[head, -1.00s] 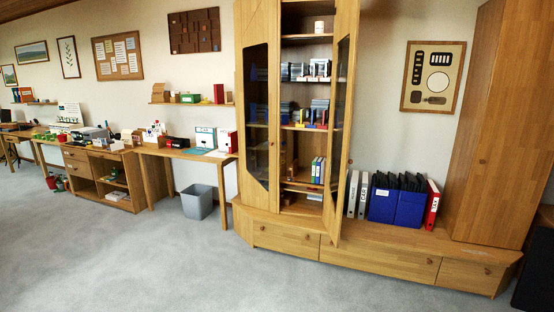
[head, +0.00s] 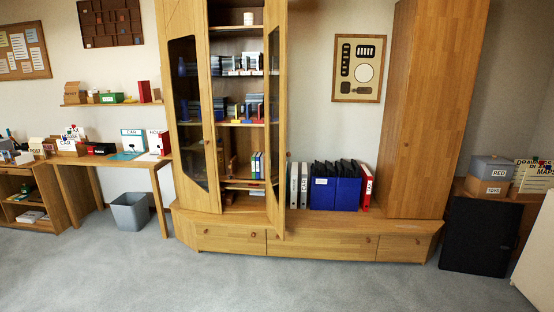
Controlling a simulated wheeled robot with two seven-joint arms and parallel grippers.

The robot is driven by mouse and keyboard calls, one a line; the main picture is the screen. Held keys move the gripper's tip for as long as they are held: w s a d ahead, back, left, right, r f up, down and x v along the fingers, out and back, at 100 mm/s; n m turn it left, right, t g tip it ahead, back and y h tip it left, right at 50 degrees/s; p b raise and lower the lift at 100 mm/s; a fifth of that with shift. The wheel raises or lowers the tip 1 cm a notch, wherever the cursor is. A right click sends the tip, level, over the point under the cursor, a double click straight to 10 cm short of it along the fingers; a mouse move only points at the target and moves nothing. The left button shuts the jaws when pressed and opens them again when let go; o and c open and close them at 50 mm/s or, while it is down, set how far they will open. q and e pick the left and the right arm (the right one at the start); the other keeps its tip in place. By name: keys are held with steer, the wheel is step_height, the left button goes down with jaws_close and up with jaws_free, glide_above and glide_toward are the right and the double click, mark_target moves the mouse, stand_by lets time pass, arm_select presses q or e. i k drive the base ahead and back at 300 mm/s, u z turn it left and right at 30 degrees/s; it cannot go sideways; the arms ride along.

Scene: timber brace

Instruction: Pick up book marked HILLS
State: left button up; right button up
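No book with a readable HILLS mark shows in the head view. Several books stand on the shelves of the tall wooden cabinet (head: 185,195), whose glass doors are partly open. A small group of upright books or binders (head: 257,165) stands on a lower shelf. A row of thin dark items (head: 249,62) stands higher up, and their lettering is too small to read. Neither of my grippers is in view.
A low wooden bench (head: 330,245) runs right from the cabinet, bearing blue file boxes (head: 335,192) and a red binder (head: 366,186). A grey bin (head: 130,212) stands under the desk at left. A black panel (head: 480,237) stands at right. The grey carpet (head: 250,285) in front is clear.

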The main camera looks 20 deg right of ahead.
mark_target(164, 137)
steer(key=z, duration=0.8)
steer(key=i, duration=2.6)
steer(key=u, duration=1.05)
